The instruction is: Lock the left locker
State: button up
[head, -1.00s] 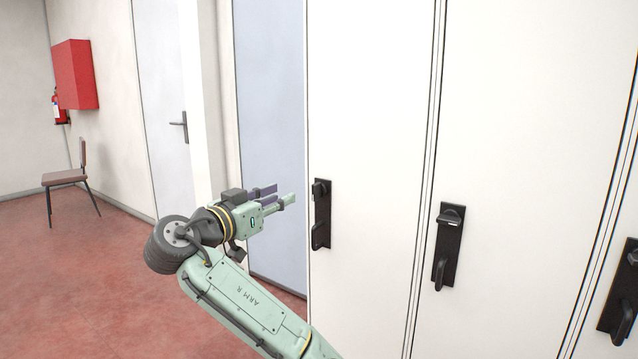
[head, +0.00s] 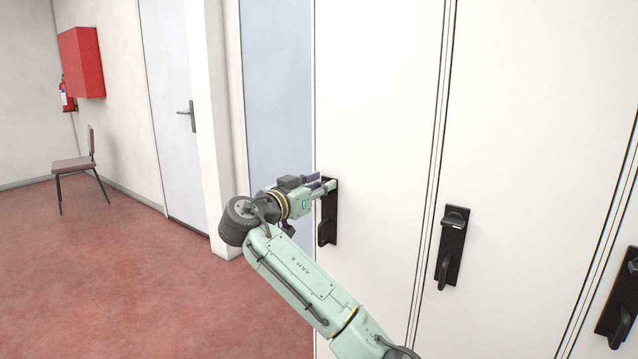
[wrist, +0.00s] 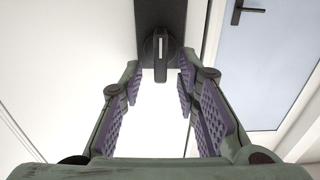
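The left locker (head: 380,90) is a tall white door that looks flush and closed. Its black lock plate (head: 329,225) carries a pull handle (head: 323,234) low down. My gripper (head: 327,186) is at the top of this plate and hides the lock knob there in the head view. In the wrist view the dark lock knob (wrist: 161,58) stands out from the plate (wrist: 160,12), its bar pointing down in the picture. My open fingers (wrist: 160,78) are on either side of the knob's bar, with visible gaps; no contact shows.
More white lockers (head: 540,100) stand to the right, with black plates and handles (head: 450,247). A blue-grey panel (head: 275,110) and a door with a lever handle (head: 188,115) are to the left. A chair (head: 78,165) stands far left; the red floor between is clear.

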grip_shut()
dwell(0.3)
